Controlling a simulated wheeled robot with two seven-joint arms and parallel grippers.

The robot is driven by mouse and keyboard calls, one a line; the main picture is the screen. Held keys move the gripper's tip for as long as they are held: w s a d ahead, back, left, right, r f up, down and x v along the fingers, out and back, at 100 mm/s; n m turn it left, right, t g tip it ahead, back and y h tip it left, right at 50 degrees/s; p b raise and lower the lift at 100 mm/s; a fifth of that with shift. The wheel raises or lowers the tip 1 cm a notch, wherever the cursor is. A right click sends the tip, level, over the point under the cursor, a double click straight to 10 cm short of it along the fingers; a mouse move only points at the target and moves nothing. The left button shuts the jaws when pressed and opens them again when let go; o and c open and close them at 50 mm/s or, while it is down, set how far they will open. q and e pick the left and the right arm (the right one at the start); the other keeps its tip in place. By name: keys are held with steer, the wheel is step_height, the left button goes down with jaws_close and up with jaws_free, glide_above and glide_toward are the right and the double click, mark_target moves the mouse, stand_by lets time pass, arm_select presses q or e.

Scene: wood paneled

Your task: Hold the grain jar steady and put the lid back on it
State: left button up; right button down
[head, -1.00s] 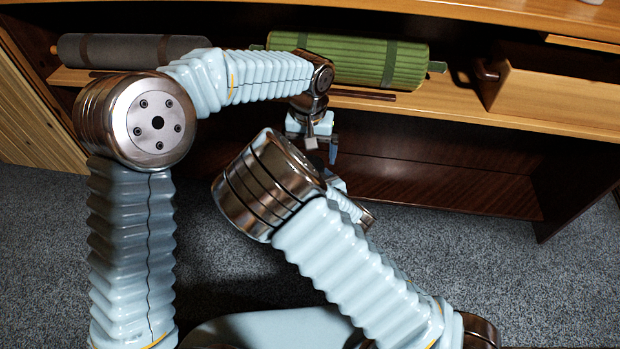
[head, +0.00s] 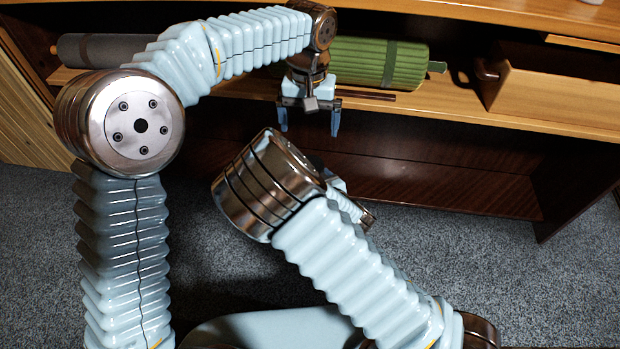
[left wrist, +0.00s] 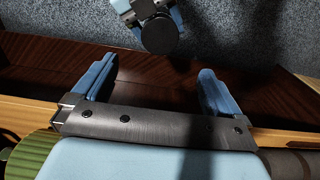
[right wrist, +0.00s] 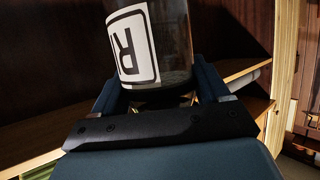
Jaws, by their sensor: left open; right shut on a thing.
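A clear glass jar (right wrist: 176,40) with a white label bearing a dark R stands between the fingers of my right gripper (right wrist: 158,88), which is shut on it. In the left wrist view a dark round disc (left wrist: 160,35), which looks like the lid, shows from above between the right fingers. Whether it is fully seated cannot be told. In the head view my right arm hides the jar.
A green roll (head: 375,62) and a grey roll (head: 110,49) lie on the wooden shelf (head: 470,113) behind my left gripper. A wooden box (head: 550,97) stands at the right. The carpet (head: 480,255) in front is clear.

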arm_select(q)
steer(key=shift+r, duration=1.6)
